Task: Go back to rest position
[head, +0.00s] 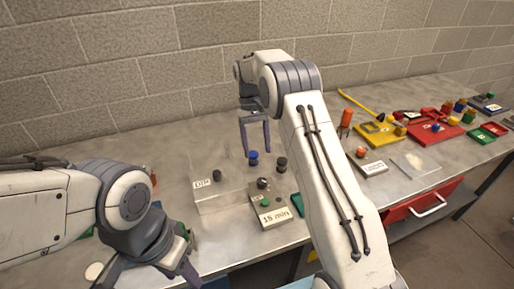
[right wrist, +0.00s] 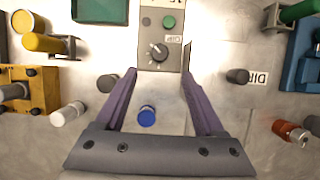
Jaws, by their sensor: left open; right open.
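My right gripper (head: 255,150) is open above the back of the metal bench. In the head view a small blue-capped piece (head: 253,160) shows just under its fingers. In the right wrist view the blue piece (right wrist: 146,116) shows between the open fingers (right wrist: 159,74), and nothing is gripped. My left gripper (head: 150,278) is open at the lower left, over the front of the bench, with its fingers spread and partly cut off by the frame. No held object is visible in it.
Dark-capped pieces (head: 281,165) stand nearby. Red trays (head: 436,136) and a yellow tray (head: 378,135) lie to the right. A brick wall (head: 150,65) rises behind the bench.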

